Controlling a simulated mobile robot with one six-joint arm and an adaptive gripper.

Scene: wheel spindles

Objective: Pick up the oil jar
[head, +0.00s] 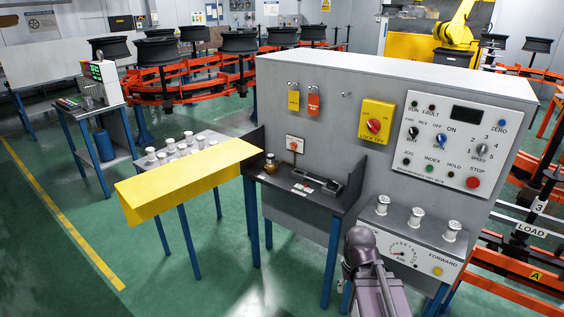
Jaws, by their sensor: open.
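A small amber jar with a dark top, which looks like the oil jar (270,163), stands upright at the back left of a dark shelf (292,203) on the grey machine's front. My arm (366,262) rises from the bottom edge, right of the shelf and well apart from the jar. My gripper cannot be made out in this view. Nothing hides the jar.
A dark tool (332,187) lies at the shelf's right. The grey control cabinet (340,95) stands behind. Several pale spindles (416,217) stand on the ledge and the left table. Green floor is clear in front.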

